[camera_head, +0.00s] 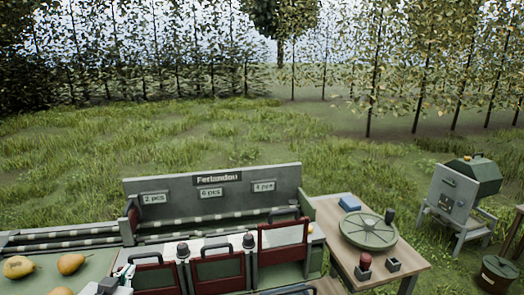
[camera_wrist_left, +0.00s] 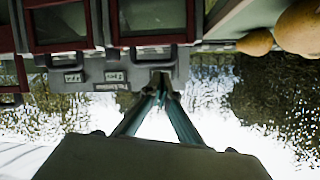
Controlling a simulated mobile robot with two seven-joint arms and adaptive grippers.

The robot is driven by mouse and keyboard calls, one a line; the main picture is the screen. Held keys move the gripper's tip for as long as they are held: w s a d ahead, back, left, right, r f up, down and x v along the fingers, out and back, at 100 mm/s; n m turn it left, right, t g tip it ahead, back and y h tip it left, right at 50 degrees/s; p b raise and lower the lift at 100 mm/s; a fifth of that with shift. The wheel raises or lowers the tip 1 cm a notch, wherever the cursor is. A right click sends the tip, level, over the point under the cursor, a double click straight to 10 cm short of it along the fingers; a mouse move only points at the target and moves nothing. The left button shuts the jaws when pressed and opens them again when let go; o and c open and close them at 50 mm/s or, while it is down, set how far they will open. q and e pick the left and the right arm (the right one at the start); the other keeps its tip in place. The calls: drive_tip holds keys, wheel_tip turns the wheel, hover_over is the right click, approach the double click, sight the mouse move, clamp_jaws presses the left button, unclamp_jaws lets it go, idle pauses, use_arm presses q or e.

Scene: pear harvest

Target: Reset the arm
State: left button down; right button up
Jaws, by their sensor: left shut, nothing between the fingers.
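My left gripper (camera_head: 123,272) shows at the bottom left of the head view, near the left red-framed bin (camera_head: 154,279) and beside the green tray. In the left wrist view its two teal fingers (camera_wrist_left: 161,88) come together at the tips, with nothing seen between them. The wrist picture looks upside down, with red frames at the top and bright sky below. Most of the left arm is outside the head view. I do not see my right gripper.
Several pears (camera_head: 72,263) lie on the green tray (camera_head: 103,257) at left. A grey board (camera_head: 245,178) carries count labels. A wooden table (camera_head: 325,210) at right holds a round green dial (camera_head: 368,231) and a red knob (camera_head: 365,261). A green-lidded box (camera_head: 473,176) stands on grass beyond.

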use_arm(q)
drive_tip(key=s+d+f+m+g+h, duration=0.1)
drive_tip(key=s+d+f, duration=0.3)
drive_tip(key=s+f, duration=0.4)
drive_tip(key=s+d+f+m+g+h, duration=0.1)
drive_tip(key=s+d+f+h, duration=0.1)
drive_tip(key=s+d+f, duration=0.3)
drive_tip(key=s+d+f+m+g+h, duration=0.1)
drive_tip(key=s+d+f, duration=0.3)
drive_tip(key=s+f, duration=0.8)
wheel_tip(320, 180, down, 3)
drive_tip(key=shift+d+f, duration=0.15)
drive_tip(key=shift+w, duration=0.1)
idle(0.4)
idle(0.7)
